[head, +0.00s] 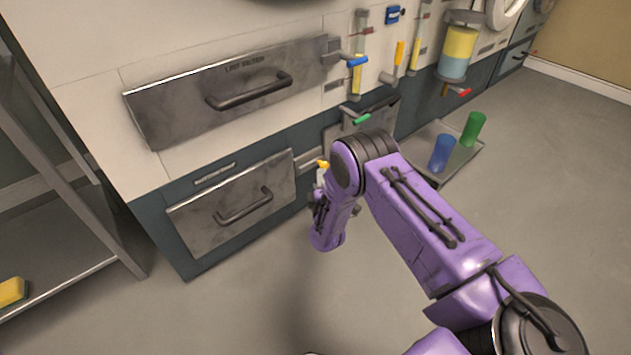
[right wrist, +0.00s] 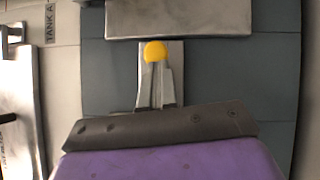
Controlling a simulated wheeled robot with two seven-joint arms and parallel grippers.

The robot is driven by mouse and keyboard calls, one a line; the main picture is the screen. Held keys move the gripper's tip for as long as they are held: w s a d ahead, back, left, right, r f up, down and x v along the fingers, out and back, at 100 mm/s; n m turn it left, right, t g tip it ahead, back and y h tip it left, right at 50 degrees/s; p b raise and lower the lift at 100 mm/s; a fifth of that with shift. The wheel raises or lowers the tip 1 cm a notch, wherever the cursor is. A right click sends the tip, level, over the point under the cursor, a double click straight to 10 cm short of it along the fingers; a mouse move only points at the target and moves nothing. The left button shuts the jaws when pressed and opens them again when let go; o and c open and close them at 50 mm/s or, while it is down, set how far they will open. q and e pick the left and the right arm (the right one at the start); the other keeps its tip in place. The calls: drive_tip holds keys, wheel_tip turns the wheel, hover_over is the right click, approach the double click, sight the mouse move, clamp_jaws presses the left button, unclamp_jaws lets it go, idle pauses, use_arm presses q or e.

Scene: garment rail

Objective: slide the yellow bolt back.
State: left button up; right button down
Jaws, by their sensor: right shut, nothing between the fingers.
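The yellow bolt's round knob (right wrist: 155,50) shows in the right wrist view in front of a pale metal plate (right wrist: 176,52) on the dark cabinet front. In the head view the yellow knob (head: 322,164) shows just left of my right wrist, beside the lower drawer. My right gripper (right wrist: 154,68) is shut and empty, its fingertips overlapping the knob's lower edge in the picture; I cannot tell whether they touch it. In the head view the right gripper (head: 319,192) is small and partly hidden by my wrist. The rest of the bolt is hidden. My left gripper is out of view.
A metal drawer with a dark handle (head: 245,205) is left of the bolt, and a larger drawer (head: 170,115) is above it. A green-handled lever (head: 361,119) is close above my wrist. A tray (head: 462,158) with blue and green cups stands right. Open floor lies in front.

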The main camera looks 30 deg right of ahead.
drive_tip(key=shift+w+a+r, duration=0.1)
drive_tip(key=shift+w+r, duration=0.1)
drive_tip(key=shift+r, duration=0.05)
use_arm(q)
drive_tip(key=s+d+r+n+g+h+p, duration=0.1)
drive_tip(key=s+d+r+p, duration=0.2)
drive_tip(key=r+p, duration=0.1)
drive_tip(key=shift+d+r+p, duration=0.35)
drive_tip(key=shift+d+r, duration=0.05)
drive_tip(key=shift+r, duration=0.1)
use_arm(e)
drive_tip(key=w+a+v, duration=0.1)
drive_tip(key=a+v, duration=0.1)
drive_tip(key=v, duration=1.1)
drive_tip(key=shift+f, duration=0.4)
drive_tip(key=shift+a, duration=0.1)
